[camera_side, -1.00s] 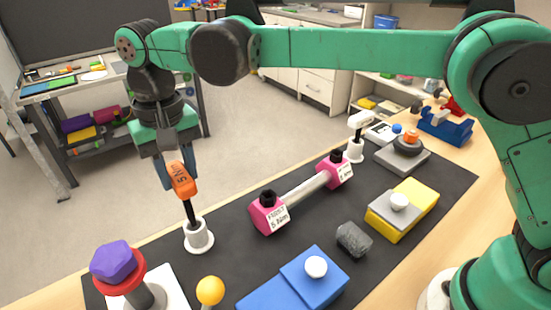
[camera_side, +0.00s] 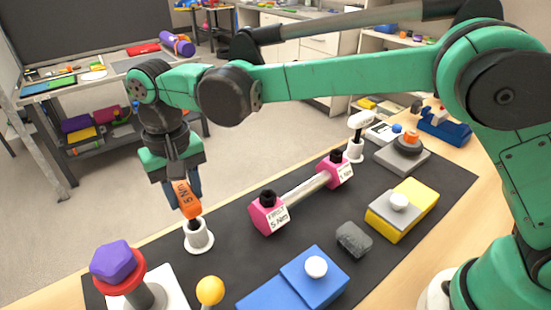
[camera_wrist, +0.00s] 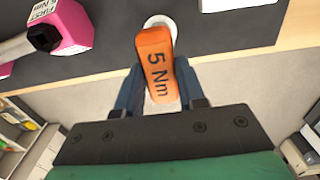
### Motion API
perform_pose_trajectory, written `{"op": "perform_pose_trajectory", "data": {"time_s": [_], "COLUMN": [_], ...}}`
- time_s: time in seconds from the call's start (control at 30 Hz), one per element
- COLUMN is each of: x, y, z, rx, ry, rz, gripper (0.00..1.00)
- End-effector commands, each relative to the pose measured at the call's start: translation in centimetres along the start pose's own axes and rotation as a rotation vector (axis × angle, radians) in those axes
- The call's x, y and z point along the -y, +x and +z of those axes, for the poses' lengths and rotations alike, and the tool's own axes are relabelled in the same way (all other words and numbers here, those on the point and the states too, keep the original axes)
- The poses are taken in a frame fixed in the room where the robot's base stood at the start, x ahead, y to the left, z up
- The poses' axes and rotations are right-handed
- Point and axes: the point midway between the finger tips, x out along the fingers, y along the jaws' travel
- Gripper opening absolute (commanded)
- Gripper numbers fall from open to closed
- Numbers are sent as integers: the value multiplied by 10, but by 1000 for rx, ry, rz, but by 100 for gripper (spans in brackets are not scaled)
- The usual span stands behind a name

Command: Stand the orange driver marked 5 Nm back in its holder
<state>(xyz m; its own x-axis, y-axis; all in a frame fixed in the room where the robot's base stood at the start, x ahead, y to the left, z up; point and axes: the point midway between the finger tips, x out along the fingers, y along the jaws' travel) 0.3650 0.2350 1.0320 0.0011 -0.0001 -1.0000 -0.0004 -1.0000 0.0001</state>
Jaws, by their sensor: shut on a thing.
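The orange driver marked 5 Nm (camera_side: 187,199) is in my gripper (camera_side: 184,190), which is shut on its handle. In the side view the driver leans slightly, its handle just above the white holder (camera_side: 198,238), with the lower shaft down in the holder's mouth. In the wrist view the orange handle (camera_wrist: 156,72) lies between my fingers with the 5 Nm mark facing the camera. It hides most of the holder (camera_wrist: 160,22), whose white rim shows behind it. How deep the shaft sits is hidden.
A pink-ended bar (camera_side: 302,190) labelled 5 Nm lies right of the holder. A purple-topped knob (camera_side: 117,259) stands front left, a yellow ball (camera_side: 210,290) in front. A second white holder with a white-handled tool (camera_side: 357,130) stands at the back. The dark mat (camera_side: 235,225) is clear between.

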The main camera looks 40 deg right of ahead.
Motion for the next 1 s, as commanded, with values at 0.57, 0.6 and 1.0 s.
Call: {"op": "perform_pose_trajectory", "data": {"time_s": [0.57,0.6,1.0], "x": [0,0,0], "y": [2,2,1], "z": [0,0,0], "rx": [0,0,0], "ry": [0,0,0], "rz": [0,0,0], "gripper": [82,82,60]}}
